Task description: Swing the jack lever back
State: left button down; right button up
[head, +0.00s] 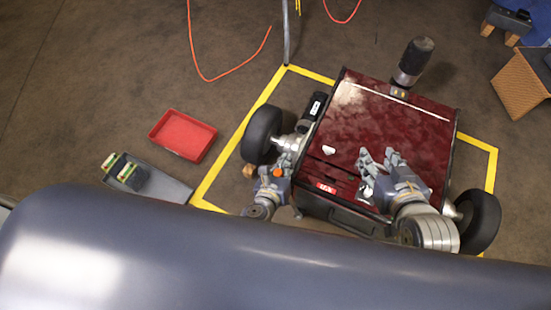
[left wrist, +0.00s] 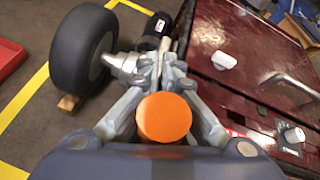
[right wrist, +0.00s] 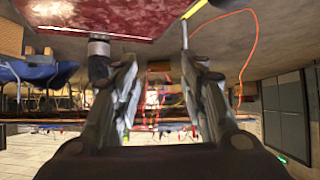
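The jack lever shows in the head view as a black grip (head: 318,105) with a white label, beside the left edge of the red machine (head: 390,130). The grip also shows in the left wrist view (left wrist: 157,32), with a silver rod running from it. My left gripper (head: 287,150) is between the machine's left wheel and its body. In the left wrist view its fingertips (left wrist: 167,66) are close together around the silver rod; the contact itself is partly hidden. My right gripper (head: 380,158) is open and empty above the machine's front right part.
Wheels flank the machine, left (head: 262,134) and right (head: 480,220). A black cylinder (head: 413,58) on a grey stem stands behind it. Yellow tape (head: 236,142) frames it. A red tray (head: 183,135) and a grey tray (head: 170,187) lie left on open floor.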

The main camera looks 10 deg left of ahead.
pick_arm(q)
jog(key=shift+m+t+y, duration=0.3)
jog(key=shift+m+y, duration=0.2)
jog(key=shift+m, duration=0.4)
jog(key=d, duration=0.2)
jog(key=s+d+r, duration=0.1)
jog(key=d, duration=0.3)
jog(key=shift+s+d+r, duration=0.25)
jog(key=shift+d, duration=0.05)
jog(key=shift+s+d+r+y, duration=0.1)
jog(key=shift+d+y, duration=0.05)
jog(key=shift+d, duration=0.3)
jog(key=shift+s+d+y, duration=0.1)
jog(key=shift+d+y, duration=0.05)
jog(key=shift+d, duration=0.25)
pick_arm(e)
jog(key=shift+s+d+f+g, duration=0.25)
jog(key=shift+s+f+g, duration=0.25)
jog(key=shift+s+f, duration=0.15)
pick_arm(q)
jog(key=shift+d, duration=0.15)
jog(key=c, duration=1.7)
grip_release()
jog(key=shift+m, duration=0.3)
pick_arm(e)
jog(key=shift+d, duration=0.15)
